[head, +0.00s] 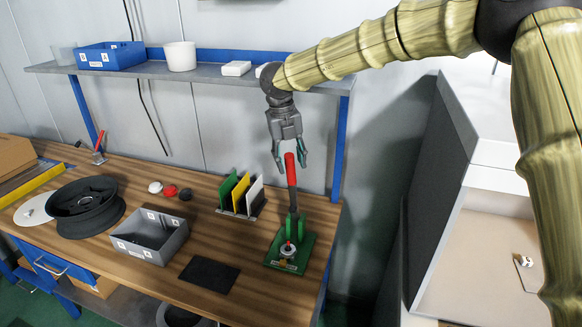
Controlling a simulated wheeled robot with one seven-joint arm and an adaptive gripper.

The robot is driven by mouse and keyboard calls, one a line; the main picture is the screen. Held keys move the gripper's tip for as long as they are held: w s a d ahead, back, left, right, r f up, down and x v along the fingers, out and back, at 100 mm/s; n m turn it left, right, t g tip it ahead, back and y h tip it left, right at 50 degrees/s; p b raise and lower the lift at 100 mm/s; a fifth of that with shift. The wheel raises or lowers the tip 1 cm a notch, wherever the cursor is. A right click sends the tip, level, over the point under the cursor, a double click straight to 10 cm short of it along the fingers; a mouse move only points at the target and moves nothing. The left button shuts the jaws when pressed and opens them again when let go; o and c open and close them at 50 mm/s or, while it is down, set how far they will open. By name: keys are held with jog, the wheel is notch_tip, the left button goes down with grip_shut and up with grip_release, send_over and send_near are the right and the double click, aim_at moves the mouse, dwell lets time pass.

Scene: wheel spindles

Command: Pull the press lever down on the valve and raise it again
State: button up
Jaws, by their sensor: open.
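The press (291,251) has a green base and a green upright post, and stands near the right end of the wooden workbench. Its lever (291,185) stands nearly upright, with a dark shaft and a red handle on top. A small valve part (287,251) with a red tip sits on the press base. My gripper (290,165) points down from above, its two fingers open. The red handle top shows between or just in front of the fingertips; I cannot tell whether they touch it.
A rack of green, yellow and white plates (240,193) stands left of the press. A grey bin (150,237), a dark mat (209,274) and a black wheel rim (85,207) lie further left. A shelf (215,78) runs behind, above the bench. A white cabinet (485,190) stands at right.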

aim_at(293, 181)
jog(key=shift+d+f+p, duration=0.15)
jog(key=shift+f+p, duration=0.35)
jog(key=shift+f, duration=1.45)
grip_shut()
